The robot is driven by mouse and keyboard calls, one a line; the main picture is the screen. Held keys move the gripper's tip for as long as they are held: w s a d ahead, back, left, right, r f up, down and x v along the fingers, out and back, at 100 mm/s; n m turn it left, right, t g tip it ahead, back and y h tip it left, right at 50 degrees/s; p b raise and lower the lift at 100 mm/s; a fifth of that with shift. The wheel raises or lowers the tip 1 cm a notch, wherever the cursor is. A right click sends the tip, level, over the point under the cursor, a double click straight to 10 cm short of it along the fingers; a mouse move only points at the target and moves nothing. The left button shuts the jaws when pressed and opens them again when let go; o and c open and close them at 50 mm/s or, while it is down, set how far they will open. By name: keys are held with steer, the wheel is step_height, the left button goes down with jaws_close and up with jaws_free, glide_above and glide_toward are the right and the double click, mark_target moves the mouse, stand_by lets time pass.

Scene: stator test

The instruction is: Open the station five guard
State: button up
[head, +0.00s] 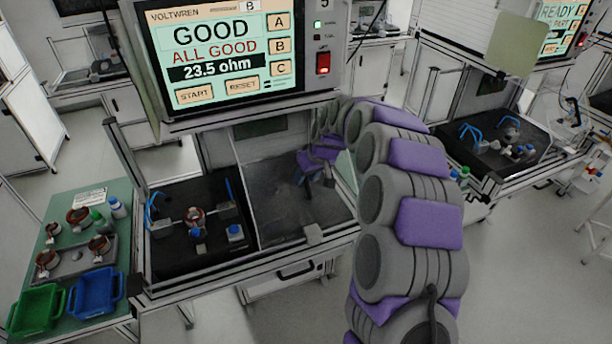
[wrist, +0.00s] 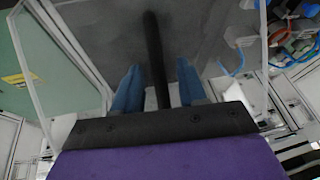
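Station five has a see-through panel (head: 278,215), likely its guard, over the right part of its bay. The left part shows a black bed with a copper-wound stator (head: 195,216) in a fixture. My gripper (head: 308,178) is small at the panel's far right side, partly hidden by my arm. In the wrist view, the blue fingertips of my gripper (wrist: 160,85) stand apart. A dark bar (wrist: 153,55), likely the guard's handle, runs between them with a narrow gap on the right. I cannot tell whether the left finger touches it.
The station screen (head: 220,50) reads GOOD, ALL GOOD, 23.5 ohm. A red switch (head: 323,63) is beside it. A green side table (head: 125,195) holds stators, bottles and green and blue trays. Another station (head: 500,140) stands to the right. Floor is clear in front.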

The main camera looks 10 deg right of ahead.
steer(key=shift+r, duration=0.15)
steer(key=p+v, duration=0.2)
steer(key=v, duration=1.5)
steer(key=s+a+g+h, duration=0.1)
steer(key=s+a, duration=0.1)
steer(key=s, duration=0.8)
steer(key=s+a+g, duration=0.2)
steer(key=s+a, duration=0.1)
steer(key=s, duration=0.7)
steer(key=s+d+f+m+g+h, duration=0.1)
steer(key=s+d+f+m, duration=0.1)
steer(key=s, duration=1)
steer(key=s+d+f+m+g+h, duration=0.1)
steer(key=s+f, duration=0.4)
steer(key=s, duration=0.7)
steer(key=shift+s+d+m+g, duration=0.3)
steer(key=shift+s+d+m, duration=0.1)
steer(key=shift+m, duration=0.1)
steer(key=shift+c, duration=0.4)
